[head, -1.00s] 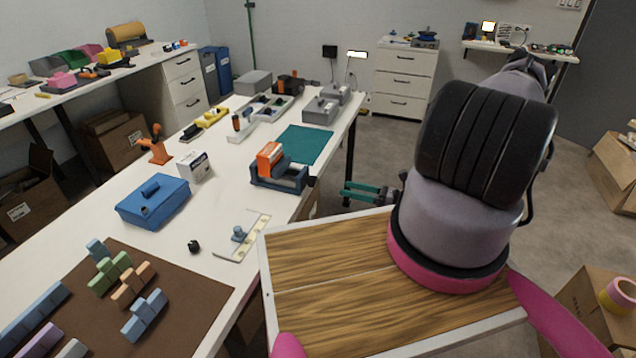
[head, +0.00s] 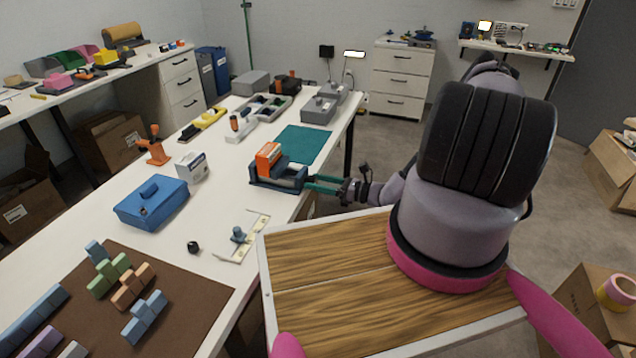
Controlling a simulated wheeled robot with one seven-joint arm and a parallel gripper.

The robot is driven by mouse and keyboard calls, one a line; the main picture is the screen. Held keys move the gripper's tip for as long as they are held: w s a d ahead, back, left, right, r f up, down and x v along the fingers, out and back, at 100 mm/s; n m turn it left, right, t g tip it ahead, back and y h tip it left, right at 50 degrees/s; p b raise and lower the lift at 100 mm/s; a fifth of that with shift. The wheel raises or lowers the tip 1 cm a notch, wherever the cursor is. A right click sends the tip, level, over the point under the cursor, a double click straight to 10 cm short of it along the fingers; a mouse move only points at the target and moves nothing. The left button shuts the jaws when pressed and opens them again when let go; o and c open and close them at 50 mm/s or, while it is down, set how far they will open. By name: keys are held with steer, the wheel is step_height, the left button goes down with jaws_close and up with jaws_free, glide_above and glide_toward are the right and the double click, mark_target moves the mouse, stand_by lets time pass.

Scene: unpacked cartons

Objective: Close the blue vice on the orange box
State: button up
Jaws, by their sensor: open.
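The blue vice (head: 286,181) stands near the right edge of the white worktable. The orange box (head: 268,157) sits upright in the vice, between its jaws as far as I can see. Whether both jaws touch it, I cannot tell from here. My gripper (head: 312,184) reaches in from the right at the vice's right end. Its green fingers are apart, with the tips close to the vice's screw end. Whether the fingers touch the vice is too small to tell. The vice's handle is partly hidden by the fingers.
A teal mat (head: 302,143) lies behind the vice. A blue toolbox (head: 151,203) and a white box (head: 191,167) stand to its left. A white plate with a small blue knob (head: 238,234) lies in front. Grey boxes (head: 318,110) stand farther back.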

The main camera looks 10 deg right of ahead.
steer(key=shift+c, duration=0.3)
jaws_close()
steer(key=shift+d+m, duration=0.1)
steer(key=shift+m, duration=3.2)
steer(key=shift+o, duration=0.3)
jaws_free()
